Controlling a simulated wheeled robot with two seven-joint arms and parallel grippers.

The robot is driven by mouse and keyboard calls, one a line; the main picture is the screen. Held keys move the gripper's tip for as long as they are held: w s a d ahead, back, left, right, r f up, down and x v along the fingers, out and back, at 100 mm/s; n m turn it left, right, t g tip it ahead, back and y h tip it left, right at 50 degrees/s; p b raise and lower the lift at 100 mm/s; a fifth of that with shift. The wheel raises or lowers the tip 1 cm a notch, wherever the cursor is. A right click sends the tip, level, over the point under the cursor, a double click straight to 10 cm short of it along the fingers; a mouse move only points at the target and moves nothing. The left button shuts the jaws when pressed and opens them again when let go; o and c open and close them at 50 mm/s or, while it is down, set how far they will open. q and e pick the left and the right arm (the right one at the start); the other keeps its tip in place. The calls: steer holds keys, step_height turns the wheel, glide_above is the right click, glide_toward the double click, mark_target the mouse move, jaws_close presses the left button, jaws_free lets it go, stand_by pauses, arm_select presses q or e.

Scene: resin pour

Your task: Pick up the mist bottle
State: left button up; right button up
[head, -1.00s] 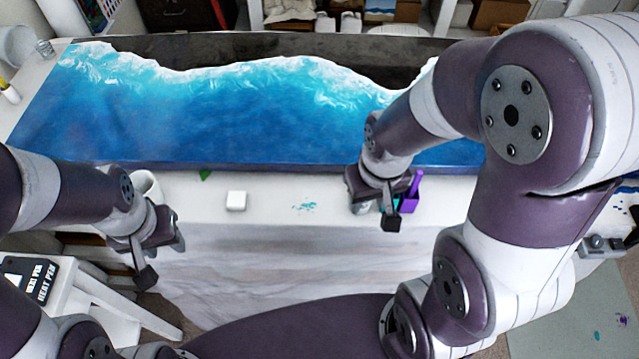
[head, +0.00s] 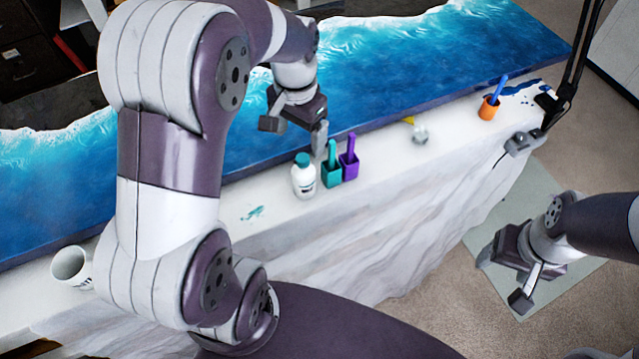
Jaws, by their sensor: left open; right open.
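A white bottle (head: 303,178) with a teal cap and a small dark label stands upright near the table's front edge. A small clear rounded bottle (head: 420,133) with a yellow piece at its top stands further right; I cannot tell for sure which of the two is the mist bottle. My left gripper (head: 296,132) is open and empty, just above and behind the white bottle, not closed around it. My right gripper (head: 504,279) is open and empty, off the table's front at the right, over the floor mat.
A teal cup (head: 331,176) and a purple cup (head: 349,168), each with a handle sticking up, stand close beside the white bottle. An orange cup (head: 488,109) is at the right, a white mug (head: 72,266) at the left. The blue wave panel (head: 430,65) fills the table behind.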

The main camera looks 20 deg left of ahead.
mark_target(303, 171)
arm_select(q)
step_height(303, 171, down, 11)
steer(key=shift+d+f+p, duration=0.15)
steer(key=shift+f+p, duration=0.05)
steer(key=shift+p, duration=1)
steer(key=shift+f, duration=0.5)
steer(key=c, duration=1.3)
